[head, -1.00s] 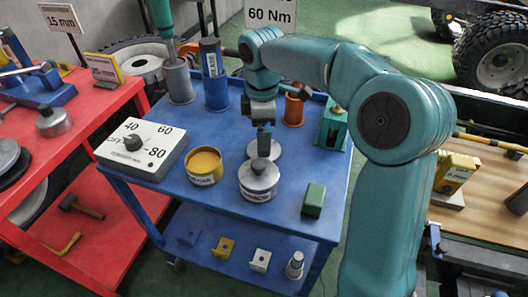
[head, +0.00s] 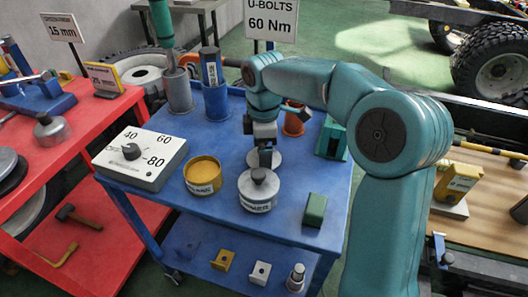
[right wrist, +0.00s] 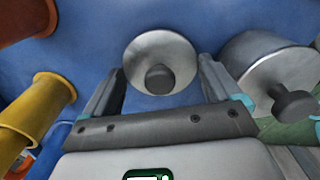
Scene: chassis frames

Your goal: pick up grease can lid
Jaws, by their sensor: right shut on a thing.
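The grease can lid is a round silver disc (head: 277,158) with a dark knob, beside the open yellow can (head: 203,176) on the blue cart top. My right gripper (head: 265,158) is down at the lid and covers part of it in the head view. In the right wrist view, the lid (right wrist: 143,51) lies between the fingertips of the gripper (right wrist: 161,68), which meet its rim at both sides; the gripper is shut on it. The knob stands free between the fingers. I cannot tell if the lid is clear of the cart. My left gripper is out of view.
A silver can (head: 256,195) with a knobbed lid stands close in front. A green block (head: 315,209) lies to its right. A dial box (head: 140,157) is at left, and upright holders (head: 216,99) and an orange cup (head: 293,124) stand behind.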

